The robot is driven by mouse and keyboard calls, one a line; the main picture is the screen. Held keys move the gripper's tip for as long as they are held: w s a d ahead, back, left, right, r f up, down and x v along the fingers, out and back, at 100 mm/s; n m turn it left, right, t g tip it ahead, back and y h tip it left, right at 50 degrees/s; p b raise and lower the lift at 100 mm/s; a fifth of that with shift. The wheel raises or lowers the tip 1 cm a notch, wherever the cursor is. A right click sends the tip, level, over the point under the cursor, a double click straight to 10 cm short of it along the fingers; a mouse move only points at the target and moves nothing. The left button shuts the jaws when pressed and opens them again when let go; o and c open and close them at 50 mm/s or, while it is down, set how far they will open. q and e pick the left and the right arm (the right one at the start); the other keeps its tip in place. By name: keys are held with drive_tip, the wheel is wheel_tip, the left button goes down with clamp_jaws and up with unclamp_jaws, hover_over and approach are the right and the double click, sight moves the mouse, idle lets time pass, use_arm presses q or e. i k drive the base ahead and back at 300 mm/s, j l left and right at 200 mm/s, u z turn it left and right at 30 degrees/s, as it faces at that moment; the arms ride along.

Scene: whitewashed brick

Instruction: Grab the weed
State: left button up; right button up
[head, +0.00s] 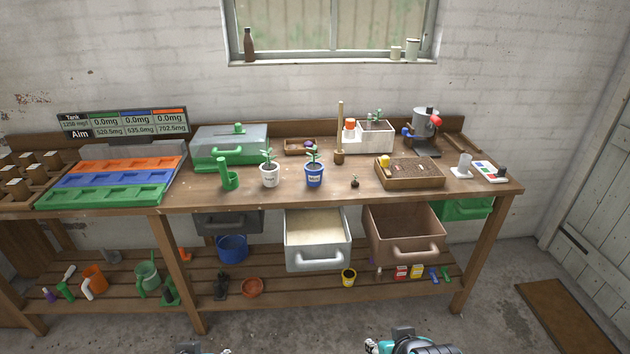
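No thing in view is plainly marked as the weed. Green leafy plants grow in a white pot (270,177) and a blue pot (314,176), upright side by side on the wooden bench (200,198). More green sprigs (375,117) stand in the white box at the back. A small dark item (354,182) with a thin top sits alone right of the blue pot; it is too small to identify. My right gripper (376,346) is partly in view at the bottom edge, well in front of the bench. Only a sliver of my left gripper (192,349) shows there. Their finger openings are not clear.
A soil tray (410,184) sits at the bench's right. A pale drawer (317,257) and brown drawer (404,253) stick out below the front edge. The bench front between the pots and soil tray is mostly clear.

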sight(354, 183)
drive_tip(key=i+l, duration=0.2)
drive_tip(key=l, duration=0.15)
drive_tip(key=i+l, duration=0.15)
drive_tip(key=l, duration=0.25)
drive_tip(key=i+l+u, duration=0.1)
drive_tip(key=l, duration=0.25)
drive_tip(key=i+l, duration=0.4)
drive_tip(key=l, duration=0.35)
drive_tip(key=u, duration=0.05)
